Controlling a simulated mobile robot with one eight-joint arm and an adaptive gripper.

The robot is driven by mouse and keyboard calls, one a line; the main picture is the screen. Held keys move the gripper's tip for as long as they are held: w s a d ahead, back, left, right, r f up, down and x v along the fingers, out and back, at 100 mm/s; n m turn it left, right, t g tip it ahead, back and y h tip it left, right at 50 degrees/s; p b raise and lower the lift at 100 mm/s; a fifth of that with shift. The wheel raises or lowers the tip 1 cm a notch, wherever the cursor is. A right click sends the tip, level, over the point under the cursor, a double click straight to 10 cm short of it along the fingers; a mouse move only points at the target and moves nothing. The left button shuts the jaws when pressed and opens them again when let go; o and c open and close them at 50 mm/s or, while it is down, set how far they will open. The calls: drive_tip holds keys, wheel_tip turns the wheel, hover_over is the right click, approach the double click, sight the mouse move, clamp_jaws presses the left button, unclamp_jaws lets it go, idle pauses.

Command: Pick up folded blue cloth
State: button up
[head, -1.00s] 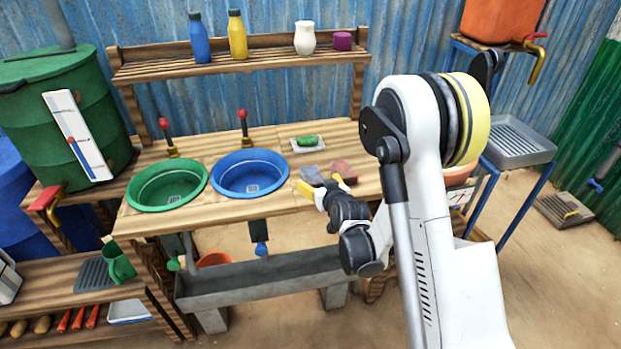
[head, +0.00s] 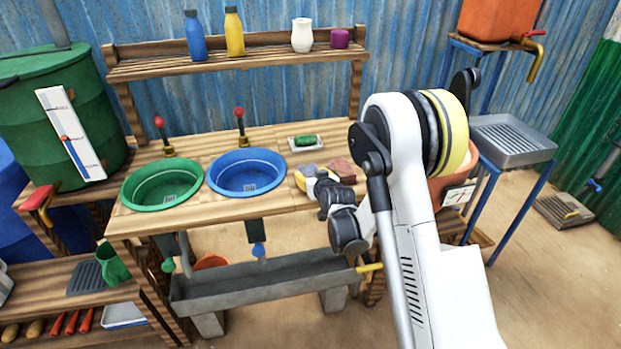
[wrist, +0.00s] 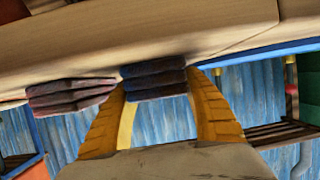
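The folded blue cloth (head: 309,169) lies on the wooden counter, right of the blue basin. In the wrist view the blue cloth (wrist: 153,80) looks dark and layered and sits at the gap between my yellow fingertips. My gripper (head: 311,178) is at the cloth's near side, low over the counter. In the wrist view my gripper (wrist: 158,85) is open, one finger on each side of the cloth; I cannot tell whether either touches it. A folded red cloth (head: 342,170) lies just right of the blue one, outside my fingers, and shows in the wrist view (wrist: 70,95).
A green soap on a white dish (head: 305,148) is behind the cloths. The blue basin (head: 246,190) and green basin (head: 160,203) stand to the left. An orange container (head: 450,180) is at the counter's right end. A shelf (head: 240,66) stands behind.

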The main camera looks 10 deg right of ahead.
drive_tip(key=shift+c, duration=1)
drive_tip(key=r+p, duration=0.2)
drive_tip(key=r, duration=0.1)
drive_tip(key=d+r+p, duration=0.1)
drive_tip(key=r, duration=0.1)
drive_tip(key=shift+s, duration=0.25)
drive_tip(key=s+d+r+p, duration=0.3)
drive_tip(key=s+d+r, duration=0.2)
drive_tip(key=d, duration=0.4)
drive_tip(key=shift+d+r+p, duration=0.15)
drive_tip(key=shift+r+p, duration=0.25)
drive_tip(key=shift+r, duration=0.1)
